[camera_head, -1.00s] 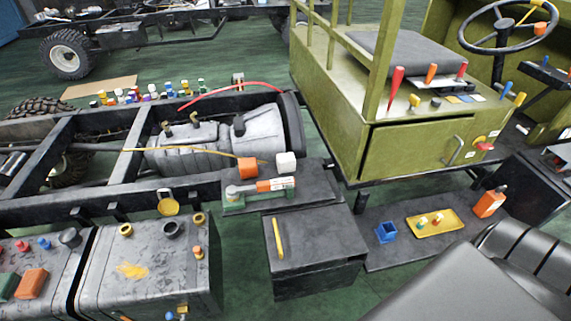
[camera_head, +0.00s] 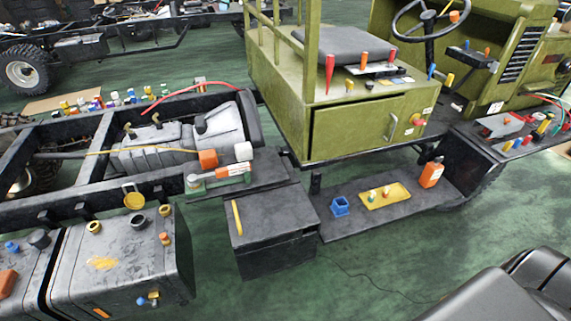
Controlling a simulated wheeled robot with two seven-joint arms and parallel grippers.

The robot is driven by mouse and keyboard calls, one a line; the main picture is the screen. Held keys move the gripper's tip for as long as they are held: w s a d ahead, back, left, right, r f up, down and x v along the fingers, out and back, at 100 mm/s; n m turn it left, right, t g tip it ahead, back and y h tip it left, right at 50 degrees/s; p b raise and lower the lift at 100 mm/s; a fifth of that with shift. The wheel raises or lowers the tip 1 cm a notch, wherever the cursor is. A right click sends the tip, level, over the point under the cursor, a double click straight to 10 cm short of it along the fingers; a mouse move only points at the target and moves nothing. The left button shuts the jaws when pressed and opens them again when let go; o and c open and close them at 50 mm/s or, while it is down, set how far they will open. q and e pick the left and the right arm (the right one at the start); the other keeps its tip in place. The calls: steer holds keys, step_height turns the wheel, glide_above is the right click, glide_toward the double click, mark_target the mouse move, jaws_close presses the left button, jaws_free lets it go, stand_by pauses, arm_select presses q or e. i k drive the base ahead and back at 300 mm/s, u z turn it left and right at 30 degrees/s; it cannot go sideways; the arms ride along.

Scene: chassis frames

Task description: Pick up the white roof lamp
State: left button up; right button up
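A small white rounded block (camera_head: 243,151), which may be the white roof lamp, stands beside an orange block (camera_head: 208,158) at the edge of the chassis, left of the green cab. Its details are too small to be sure what it is. No other clear white lamp stands out. Neither of my grippers is in view.
A black box (camera_head: 270,232) with a yellow handle and a fuel tank (camera_head: 120,262) stand along the chassis. A low step (camera_head: 345,222) holds a blue cup (camera_head: 340,206), a yellow tray (camera_head: 371,202) and an orange bottle (camera_head: 432,173). A fender (camera_head: 497,150) carries small tools.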

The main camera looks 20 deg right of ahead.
mark_target(244, 151)
steer(key=z, duration=0.35)
steer(key=k, duration=0.8)
steer(key=z, duration=1.05)
steer(key=i, duration=1.8)
steer(key=u, duration=0.35)
